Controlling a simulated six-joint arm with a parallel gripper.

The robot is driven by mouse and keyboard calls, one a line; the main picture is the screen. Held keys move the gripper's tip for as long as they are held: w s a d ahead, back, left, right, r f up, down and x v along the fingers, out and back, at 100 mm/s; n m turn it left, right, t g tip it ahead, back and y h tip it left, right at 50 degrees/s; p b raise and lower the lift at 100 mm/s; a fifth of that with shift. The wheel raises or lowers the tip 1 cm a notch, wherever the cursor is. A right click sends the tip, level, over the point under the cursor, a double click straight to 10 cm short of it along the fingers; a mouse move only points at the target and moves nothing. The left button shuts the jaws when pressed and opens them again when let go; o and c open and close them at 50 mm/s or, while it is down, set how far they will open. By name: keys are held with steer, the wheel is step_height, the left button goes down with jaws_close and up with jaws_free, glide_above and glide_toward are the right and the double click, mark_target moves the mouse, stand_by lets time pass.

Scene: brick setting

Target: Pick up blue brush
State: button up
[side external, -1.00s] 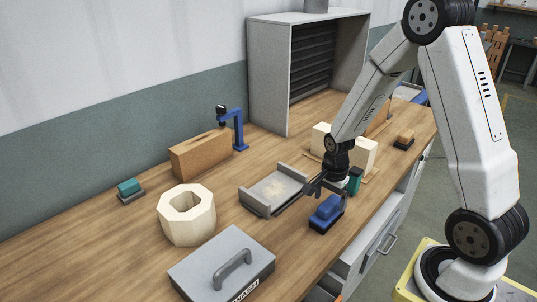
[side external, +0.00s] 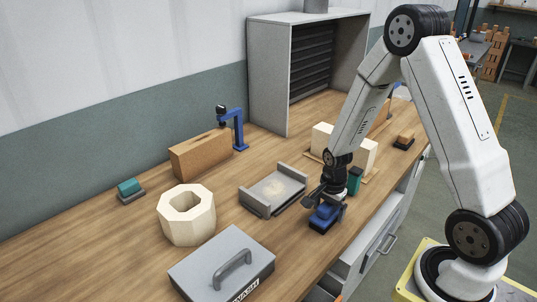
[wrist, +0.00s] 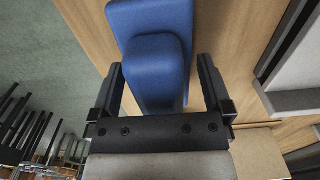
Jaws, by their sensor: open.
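The blue brush (side external: 323,217) lies on the wooden bench near its front edge, just right of the grey tray. In the wrist view the blue brush (wrist: 155,55) fills the top middle, with a raised block on a wider base. My gripper (side external: 326,204) is low over the brush, pointing down. In the wrist view my gripper (wrist: 163,80) is open, with one finger on each side of the brush's raised block and gaps between them. Part of the brush is hidden behind the fingers in the side view.
A grey tray (side external: 247,201) is left of the brush. A teal-and-dark block (side external: 355,180) stands close behind my gripper. Cream blocks (side external: 322,137) are farther back. A cream octagonal ring (side external: 187,228) and a grey lidded box (side external: 205,268) are at the left front.

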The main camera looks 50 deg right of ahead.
steer(key=c, duration=1.2)
steer(key=shift+r, duration=0.1)
steer(key=shift+r, duration=4.95)
steer(key=o, duration=0.8)
steer(key=c, duration=0.5)
steer(key=w+a, duration=0.1)
steer(key=w, duration=0.6)
steer(key=w+a, duration=0.1)
steer(key=w, duration=1.4)
steer(key=shift+w+a+r, duration=0.3)
steer(key=shift+w+a, duration=0.05)
steer(key=shift+a, duration=0.05)
